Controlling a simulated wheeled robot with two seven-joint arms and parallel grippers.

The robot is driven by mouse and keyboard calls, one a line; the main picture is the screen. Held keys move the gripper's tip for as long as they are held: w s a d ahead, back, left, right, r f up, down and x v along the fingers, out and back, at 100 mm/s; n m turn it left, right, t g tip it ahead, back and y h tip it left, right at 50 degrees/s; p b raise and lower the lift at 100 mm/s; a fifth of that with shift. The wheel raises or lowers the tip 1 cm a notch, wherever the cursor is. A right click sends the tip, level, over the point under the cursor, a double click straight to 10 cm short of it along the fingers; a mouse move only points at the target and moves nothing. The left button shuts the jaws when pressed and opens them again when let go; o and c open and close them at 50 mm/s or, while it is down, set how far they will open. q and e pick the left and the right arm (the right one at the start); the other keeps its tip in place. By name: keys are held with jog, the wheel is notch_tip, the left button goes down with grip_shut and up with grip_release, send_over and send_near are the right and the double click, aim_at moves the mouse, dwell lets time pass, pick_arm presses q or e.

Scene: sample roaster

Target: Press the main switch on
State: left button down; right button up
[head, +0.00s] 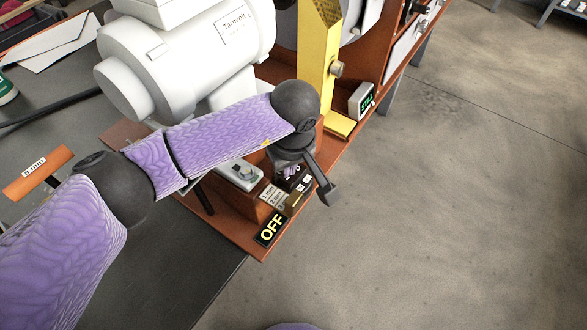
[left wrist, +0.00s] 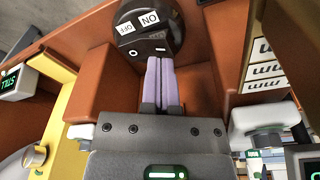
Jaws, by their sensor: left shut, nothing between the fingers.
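The main switch (left wrist: 148,22) shows in the left wrist view as a round black plate with white ON and OFF labels. It sits at the top of that view, against a brown panel. My left gripper (left wrist: 165,62) is shut and empty, its two purple fingers side by side. The fingertips overlap the lower edge of the switch in the picture; I cannot tell whether they touch it. In the head view my left gripper (head: 292,171) is small and partly hidden by my wrist. A black sign with yellow OFF letters (head: 270,229) is at the base's front corner. My right gripper is out of view.
The white roaster body (head: 190,55) stands behind my left arm. A yellow upright (head: 322,60) and a small green-lit display (head: 362,101) are farther along the brown base. An orange-handled tool (head: 38,172) is at the left. The floor at the right is clear.

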aim_at(289, 179)
pick_arm(q)
jog(key=shift+f+b, duration=0.65)
jog(key=shift+f, duration=0.3)
notch_tip(289, 179, up, 6)
jog(key=p, duration=0.4)
jog(key=shift+r, duration=0.55)
